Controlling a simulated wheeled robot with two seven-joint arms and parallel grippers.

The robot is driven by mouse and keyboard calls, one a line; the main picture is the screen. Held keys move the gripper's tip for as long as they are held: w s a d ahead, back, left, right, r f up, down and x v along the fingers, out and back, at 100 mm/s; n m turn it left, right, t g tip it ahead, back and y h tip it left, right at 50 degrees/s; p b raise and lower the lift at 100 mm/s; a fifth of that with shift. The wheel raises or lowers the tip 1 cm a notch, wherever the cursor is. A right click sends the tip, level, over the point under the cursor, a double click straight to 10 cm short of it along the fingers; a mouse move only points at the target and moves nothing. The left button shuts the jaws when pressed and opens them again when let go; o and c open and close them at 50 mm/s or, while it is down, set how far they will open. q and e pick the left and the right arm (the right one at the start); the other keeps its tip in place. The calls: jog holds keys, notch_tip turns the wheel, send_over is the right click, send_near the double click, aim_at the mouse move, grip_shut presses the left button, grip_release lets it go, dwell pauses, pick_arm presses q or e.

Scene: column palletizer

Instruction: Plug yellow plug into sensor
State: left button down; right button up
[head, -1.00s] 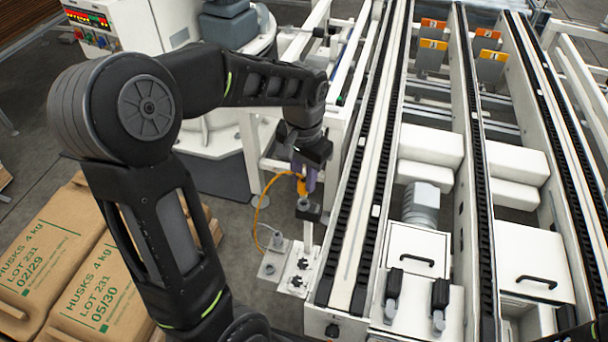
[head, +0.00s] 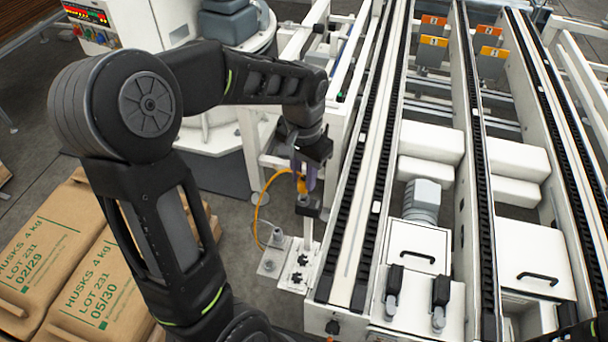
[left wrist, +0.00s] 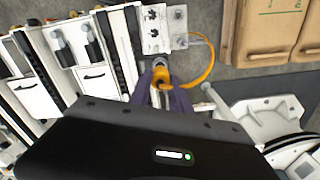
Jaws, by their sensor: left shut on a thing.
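The yellow plug (head: 301,185) is held upright between the purple fingers of my left gripper (head: 308,181). The left wrist view shows the yellow plug (left wrist: 161,76) between the two fingertips (left wrist: 160,86). A small dark block, seemingly the sensor (head: 307,208), sits on a thin post just below the plug. I cannot tell whether the plug touches it or stands slightly above. A yellow cable (head: 256,212) loops from the plug to a grey bracket plate (head: 272,262). The plug's lower end is partly hidden. My right gripper is out of view.
The white conveyor frame (head: 345,225) with black chains runs close to the right of the post. A white machine (head: 215,140) stands behind. Stacked brown husk sacks (head: 50,270) lie at the left. Open floor shows between sacks and bracket.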

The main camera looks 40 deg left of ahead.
pick_arm(q)
jog(key=shift+f, duration=0.15)
dwell(0.4)
jog(key=shift+f+b, duration=0.5)
jog(key=shift+f+b, duration=0.6)
jog(key=shift+f, duration=0.25)
dwell(0.8)
jog(key=c, duration=1.1)
grip_release()
jog(key=shift+r, duration=3.95)
